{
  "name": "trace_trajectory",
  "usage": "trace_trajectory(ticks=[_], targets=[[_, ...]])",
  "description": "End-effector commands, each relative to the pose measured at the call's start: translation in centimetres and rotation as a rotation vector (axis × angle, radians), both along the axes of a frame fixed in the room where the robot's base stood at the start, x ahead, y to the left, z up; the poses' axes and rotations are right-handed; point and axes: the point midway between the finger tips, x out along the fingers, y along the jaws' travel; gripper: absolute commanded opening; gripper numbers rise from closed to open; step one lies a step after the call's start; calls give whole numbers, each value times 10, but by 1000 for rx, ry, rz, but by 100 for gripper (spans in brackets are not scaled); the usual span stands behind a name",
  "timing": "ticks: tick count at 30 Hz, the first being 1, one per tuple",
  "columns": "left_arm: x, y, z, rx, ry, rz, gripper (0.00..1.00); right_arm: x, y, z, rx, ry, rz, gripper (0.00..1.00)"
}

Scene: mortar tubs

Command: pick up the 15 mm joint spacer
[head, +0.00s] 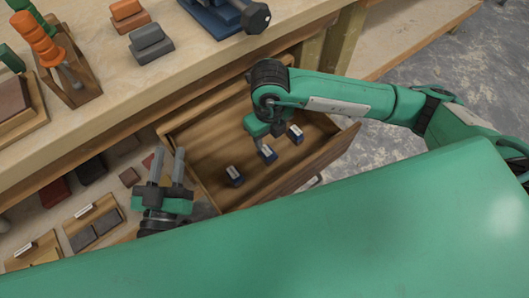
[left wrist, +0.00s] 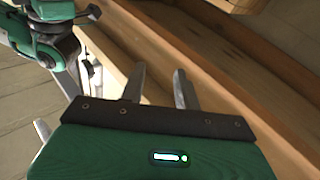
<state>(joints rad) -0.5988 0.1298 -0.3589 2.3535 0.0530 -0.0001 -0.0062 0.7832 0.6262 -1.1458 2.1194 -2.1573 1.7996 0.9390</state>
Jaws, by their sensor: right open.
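Three small dark blue blocks with pale labelled tops lie in an open wooden drawer (head: 205,147): a left one (head: 235,177), a middle one (head: 267,154) and a right one (head: 295,135). The labels are too small to read, so I cannot tell which is the 15 mm joint spacer. My right gripper (head: 268,132) is over the drawer, close to the middle and right blocks; its fingers are mostly hidden and it is open. My left gripper (head: 167,166) is open and empty, beside the drawer's left end. Its two parted fingers show in the left wrist view (left wrist: 158,86).
The wooden bench top (head: 110,75) above the drawer carries an orange-handled tool (head: 38,40), a grey block (head: 150,44) and an orange block (head: 128,14). A lower shelf (head: 35,218) at left holds trays and dark blocks. Bare floor (head: 420,70) lies at right.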

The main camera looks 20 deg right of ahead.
Motion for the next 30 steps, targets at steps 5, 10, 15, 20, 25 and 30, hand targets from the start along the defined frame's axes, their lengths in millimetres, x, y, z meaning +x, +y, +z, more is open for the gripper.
trace_trajectory(ticks=[5, 10, 15, 20, 25, 30], targets=[[4, 5, 17, -21, -91, 17, 32, 0, 1, -18, 1, 4, 0, 45], [6, 12, 40, -50, -218, 38, 32, 2, 4, -37, 3, 4, -1, 45], [3, 20, 65, -83, -352, 60, 32, 3, 5, -57, 2, 5, 1, 45], [1, 23, 76, -97, -410, 68, 32, 3, 5, -65, 4, 4, 0, 45], [0, 23, 77, -99, -415, 69, 32, 3, 5, -65, 4, 4, 1, 45], [0, 23, 77, -98, -413, 69, 32, 3, 5, -65, 5, 4, 0, 24]])
